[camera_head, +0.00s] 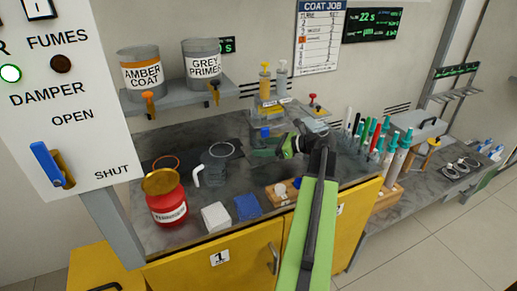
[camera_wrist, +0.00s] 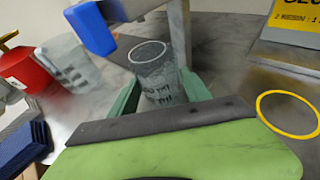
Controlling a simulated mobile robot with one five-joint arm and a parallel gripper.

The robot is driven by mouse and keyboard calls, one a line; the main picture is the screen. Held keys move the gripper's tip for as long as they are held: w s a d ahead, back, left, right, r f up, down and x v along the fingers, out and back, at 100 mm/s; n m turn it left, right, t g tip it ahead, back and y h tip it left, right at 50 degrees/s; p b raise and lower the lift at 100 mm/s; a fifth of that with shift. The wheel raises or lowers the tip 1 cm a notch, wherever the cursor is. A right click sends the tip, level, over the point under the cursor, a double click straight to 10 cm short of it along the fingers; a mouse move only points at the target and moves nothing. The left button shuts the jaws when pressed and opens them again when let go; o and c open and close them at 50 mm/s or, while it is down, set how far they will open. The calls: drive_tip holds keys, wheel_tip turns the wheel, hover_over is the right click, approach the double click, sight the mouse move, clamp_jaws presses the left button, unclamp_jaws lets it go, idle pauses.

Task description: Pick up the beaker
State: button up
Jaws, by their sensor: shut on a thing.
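The beaker (camera_wrist: 160,82) is a clear grey glass cylinder with a pale rim and dark printed marks, seen in the wrist view. My gripper (camera_wrist: 161,92) has one green finger on each side of it and is shut on its wall. In the head view my gripper (camera_head: 266,149) is over the middle of the dark bench, and the beaker is hard to make out there. I cannot tell whether its base touches the bench.
A clear jug (camera_head: 216,165) with a white handle stands left of my gripper. A red can (camera_head: 168,207), white pads (camera_head: 215,217) and blue pads (camera_head: 246,206) are at the front left. A bottle stand (camera_head: 270,104) is behind. Several markers (camera_head: 372,135) stand at right.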

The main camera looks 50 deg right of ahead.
drive_tip(key=shift+c, duration=1.4)
